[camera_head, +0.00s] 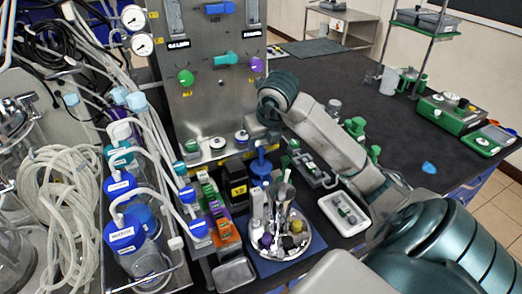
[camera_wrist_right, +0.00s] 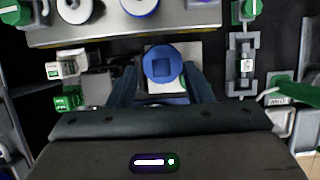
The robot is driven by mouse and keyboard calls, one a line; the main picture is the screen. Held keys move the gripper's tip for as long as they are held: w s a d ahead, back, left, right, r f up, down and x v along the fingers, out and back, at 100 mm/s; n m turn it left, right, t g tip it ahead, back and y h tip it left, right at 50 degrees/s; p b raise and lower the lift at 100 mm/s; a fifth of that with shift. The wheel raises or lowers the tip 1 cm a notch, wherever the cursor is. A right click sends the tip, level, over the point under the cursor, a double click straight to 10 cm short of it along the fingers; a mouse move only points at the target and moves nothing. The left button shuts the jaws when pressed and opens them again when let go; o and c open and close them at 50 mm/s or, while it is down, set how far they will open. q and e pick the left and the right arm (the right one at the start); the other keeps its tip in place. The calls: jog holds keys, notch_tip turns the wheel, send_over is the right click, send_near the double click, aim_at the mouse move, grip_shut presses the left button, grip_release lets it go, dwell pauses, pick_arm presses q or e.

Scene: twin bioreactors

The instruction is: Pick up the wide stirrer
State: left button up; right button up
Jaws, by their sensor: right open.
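A blue round-topped piece (camera_head: 261,166) stands upright behind the round metal tray in the head view. In the right wrist view its blue top (camera_wrist_right: 162,64) with a square centre lies between my fingers. I cannot tell for sure whether this is the wide stirrer. My right gripper (camera_wrist_right: 162,80) is open, with one finger on each side of the blue top and no visible grip on it. In the head view my right gripper (camera_head: 262,137) is just above the blue piece, its fingers hard to make out. My left gripper is not in view.
A metal tray (camera_head: 284,252) with upright tools and coloured knobs stands in front, close to a rack of coloured blocks (camera_head: 215,212). The valve panel (camera_head: 212,95) rises behind. A white tray (camera_head: 345,215) lies right. Blue-capped bottles (camera_head: 124,233) and tubing crowd the left.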

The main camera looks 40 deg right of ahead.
aim_at(261, 148)
jog(key=shift+w+f, duration=0.25)
jog(key=shift+f, duration=0.25)
jog(key=shift+s+x, duration=0.15)
jog(key=shift+x, duration=1.05)
jog(key=shift+s+x, duration=0.15)
jog(key=shift+x, duration=1.05)
jog(key=shift+f, duration=0.1)
grip_shut()
